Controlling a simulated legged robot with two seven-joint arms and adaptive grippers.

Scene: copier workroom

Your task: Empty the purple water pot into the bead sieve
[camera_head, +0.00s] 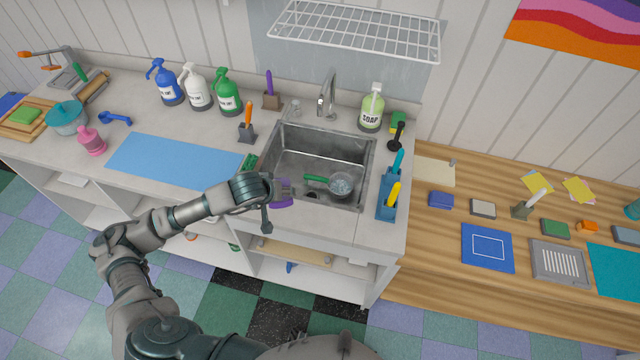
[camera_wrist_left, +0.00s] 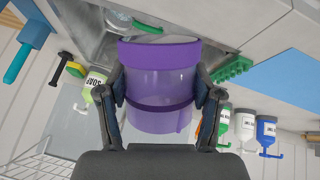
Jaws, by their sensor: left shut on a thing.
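The purple water pot (camera_head: 284,194) is in my left gripper (camera_head: 272,191), over the near-left edge of the sink, and partly hidden by the gripper. The left wrist view shows the purple pot (camera_wrist_left: 160,90) between the two fingers of my left gripper (camera_wrist_left: 161,98), one on each side. I cannot tell what the pot contains. The bead sieve (camera_head: 341,185), a round bowl with a green handle pointing left, is in the sink, to the right of the pot and apart from it. My right gripper is not in view.
The metal sink (camera_head: 357,160) has a faucet (camera_head: 327,95) behind it. A green scrubber (camera_head: 250,162) lies left of the sink. The blue mat (camera_head: 172,162) is clear.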

